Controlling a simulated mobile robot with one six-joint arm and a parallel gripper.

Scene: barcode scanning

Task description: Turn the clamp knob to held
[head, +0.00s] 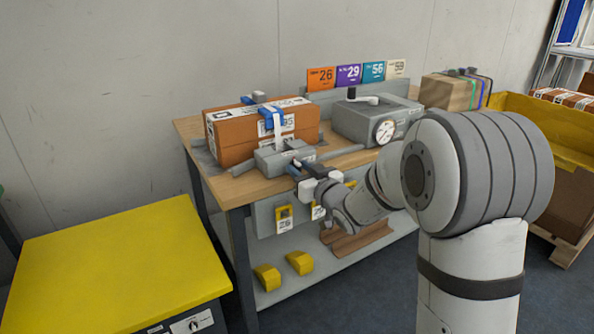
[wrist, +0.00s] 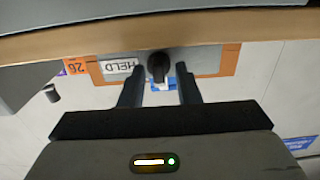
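The clamp knob (wrist: 158,66) is a dark, rounded handle on a grey panel with orange-brown edges in the wrist view. A white label reading HELD (wrist: 118,66) is beside it on the left, shown upside down. My gripper (wrist: 160,70) is open, with one dark fingertip on each side of the knob and narrow gaps visible between. In the head view my gripper (head: 302,172) is at the front of a grey clamp unit (head: 284,153) on the bench, and hides the knob there.
The wooden bench (head: 255,188) also bears a grey box with a dial gauge (head: 385,131). Numbered coloured cards (head: 349,75) stand at the back. A yellow-topped cabinet (head: 115,262) is front left. Yellow blocks (head: 267,277) lie on the lower shelf.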

